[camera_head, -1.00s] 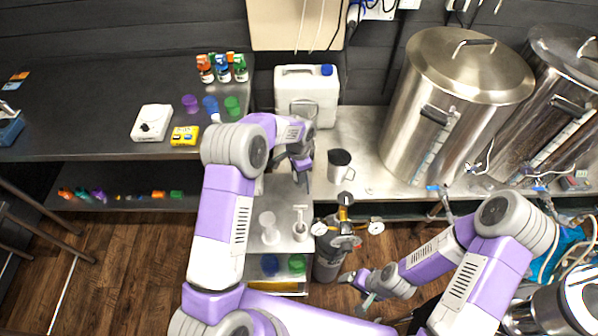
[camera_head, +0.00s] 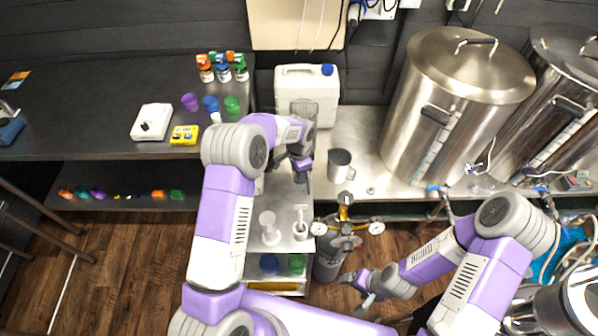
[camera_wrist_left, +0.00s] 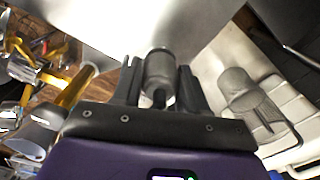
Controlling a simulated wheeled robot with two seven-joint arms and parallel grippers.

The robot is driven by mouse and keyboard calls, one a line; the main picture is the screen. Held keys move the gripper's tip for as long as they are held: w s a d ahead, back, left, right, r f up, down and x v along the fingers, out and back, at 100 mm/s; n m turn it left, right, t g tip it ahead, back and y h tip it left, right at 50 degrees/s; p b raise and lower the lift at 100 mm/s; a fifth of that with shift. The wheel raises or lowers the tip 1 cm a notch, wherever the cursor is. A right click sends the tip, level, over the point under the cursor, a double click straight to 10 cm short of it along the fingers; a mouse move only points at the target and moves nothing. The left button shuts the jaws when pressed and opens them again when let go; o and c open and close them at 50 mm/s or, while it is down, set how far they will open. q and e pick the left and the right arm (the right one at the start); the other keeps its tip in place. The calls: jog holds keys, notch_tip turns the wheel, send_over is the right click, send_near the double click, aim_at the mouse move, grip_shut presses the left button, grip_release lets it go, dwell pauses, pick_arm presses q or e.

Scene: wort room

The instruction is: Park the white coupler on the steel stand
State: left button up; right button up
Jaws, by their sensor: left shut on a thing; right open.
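My left gripper (camera_head: 304,178) is above the back of the steel stand (camera_head: 286,203), beside the white jug. In the left wrist view its fingers (camera_wrist_left: 160,92) are shut on a short cylinder (camera_wrist_left: 159,68), which looks grey there; I take it to be the white coupler. The arm and fingers hide it in the head view. The stand's top carries a white spool-like piece (camera_head: 268,230) at the left and a white T-topped piece (camera_head: 300,224) at the right, both upright. My right gripper (camera_head: 362,292) is open and empty, low at the right of the gas bottle.
The white jug (camera_head: 307,92) and a steel mug (camera_head: 340,166) stand on the bench behind. A gas bottle with gauges (camera_head: 342,240) stands close right of the stand. Large steel kettles (camera_head: 440,110) fill the right. Bare stand top shows between the white pieces and my left gripper.

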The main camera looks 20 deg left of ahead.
pick_arm(q)
jog(key=shift+f, duration=0.4)
jog(key=o, duration=0.8)
jog(key=shift+r+p, duration=3.2)
jog(key=shift+r, duration=2.35)
